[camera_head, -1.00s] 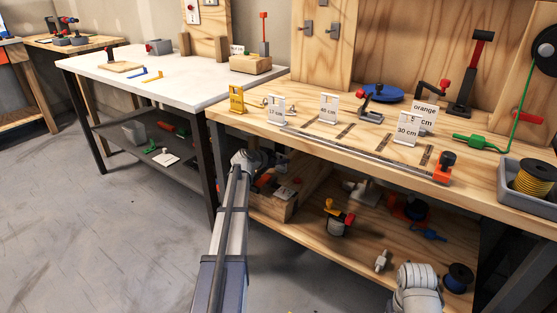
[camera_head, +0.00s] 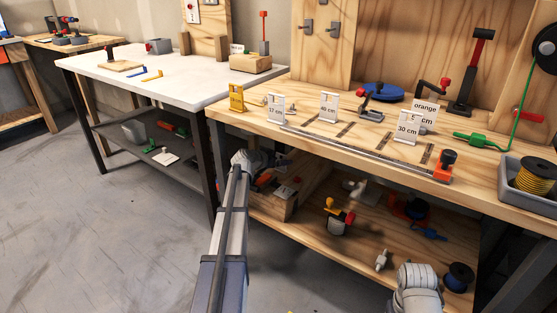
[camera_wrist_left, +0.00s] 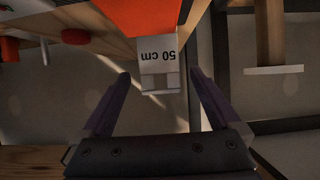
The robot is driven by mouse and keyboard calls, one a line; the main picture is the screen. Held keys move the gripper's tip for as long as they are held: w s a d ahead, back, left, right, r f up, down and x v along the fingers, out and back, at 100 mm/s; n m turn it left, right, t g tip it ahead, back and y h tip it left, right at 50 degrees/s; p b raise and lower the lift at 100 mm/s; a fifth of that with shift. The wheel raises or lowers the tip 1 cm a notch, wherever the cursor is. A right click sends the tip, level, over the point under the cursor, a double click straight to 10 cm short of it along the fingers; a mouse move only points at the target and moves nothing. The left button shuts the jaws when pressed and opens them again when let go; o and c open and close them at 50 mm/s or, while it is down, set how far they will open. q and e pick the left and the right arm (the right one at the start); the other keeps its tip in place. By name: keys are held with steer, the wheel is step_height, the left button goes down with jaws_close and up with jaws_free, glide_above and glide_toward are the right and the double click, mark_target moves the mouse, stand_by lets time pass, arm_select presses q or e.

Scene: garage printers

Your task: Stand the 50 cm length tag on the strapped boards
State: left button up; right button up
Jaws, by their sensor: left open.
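A white tag reading 50 cm (camera_wrist_left: 160,48) shows upside down in the left wrist view, below a large orange piece (camera_wrist_left: 150,14). My left gripper (camera_wrist_left: 160,74) is open, with its dark fingers on either side of the tag's lower end. No finger visibly touches it. In the head view my left arm reaches to the front of the wooden bench, and its fingers are hard to make out there. A pale wooden block (camera_head: 250,64) on the white table may be the strapped boards; I cannot make out straps. My right gripper is out of view.
The wooden bench (camera_head: 225,111) carries tags reading 12 cm (camera_head: 276,108), 40 cm (camera_head: 328,107) and 30 cm (camera_head: 407,127), a yellow tag (camera_head: 236,98) and a long metal rail (camera_head: 350,154). A wire spool (camera_head: 535,177) sits at right. The white table (camera_head: 190,82) has bare room.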

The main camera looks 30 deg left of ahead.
arm_select(q)
steer(key=shift+s, duration=0.15)
steer(key=shift+p+v, duration=1.6)
steer(key=shift+v, duration=1.8)
